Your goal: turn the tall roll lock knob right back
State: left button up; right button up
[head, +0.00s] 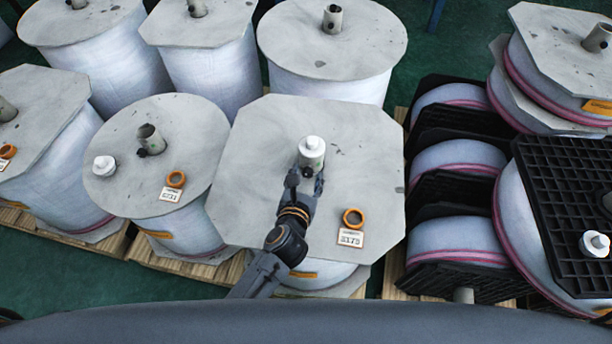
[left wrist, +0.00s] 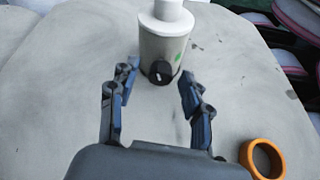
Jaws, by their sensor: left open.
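The tall roll (head: 255,150) stands in the middle of the head view, with a grey eight-sided end plate on top. A grey core tube with a white stepped cap (head: 312,145) rises from the plate. In the left wrist view a black knob (left wrist: 161,72) with a white mark sits low on the near side of the tube, beside a green dot (left wrist: 178,57). My left gripper (head: 306,179) is open in front of the tube. In the left wrist view its fingertips (left wrist: 158,78) are on either side of the knob, apart from it. In the head view the gripper hides the knob's place.
An orange ring (head: 353,218) and a paper label (head: 350,238) lie on the plate right of my gripper. A round-topped roll (head: 200,130) with another white cap (head: 104,166) stands to the left. Rolls with black end frames (head: 470,120) stand to the right.

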pick_arm(q)
grip_shut()
